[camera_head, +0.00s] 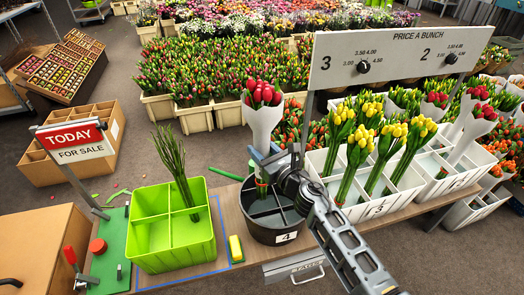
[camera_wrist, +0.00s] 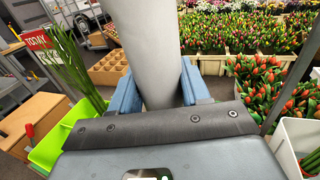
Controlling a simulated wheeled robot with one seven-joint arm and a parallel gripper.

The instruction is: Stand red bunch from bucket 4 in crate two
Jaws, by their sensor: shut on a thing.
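The red bunch (camera_head: 263,94), red tulips in a white paper sleeve, stands upright above bucket 4 (camera_head: 284,238), a round black bucket with dividers. My gripper (camera_head: 268,160) is shut on the lower sleeve; the sleeve also fills the gap between the blue fingers in the wrist view (camera_wrist: 155,60). The stem ends show below the fingers, over or inside the bucket; I cannot tell whether they touch its floor. Crate two (camera_head: 457,184), white and divided, stands at the right and holds red bunches in white sleeves (camera_head: 470,127). The red heads are out of the wrist view.
White crate 3 (camera_head: 378,208), with yellow bunches (camera_head: 355,150), stands between the bucket and crate two. The price sign (camera_head: 400,50) hangs above and behind the crates. A green divided crate (camera_head: 172,240) with green stems (camera_head: 173,160) stands left of the bucket, beside a yellow sponge (camera_head: 236,248).

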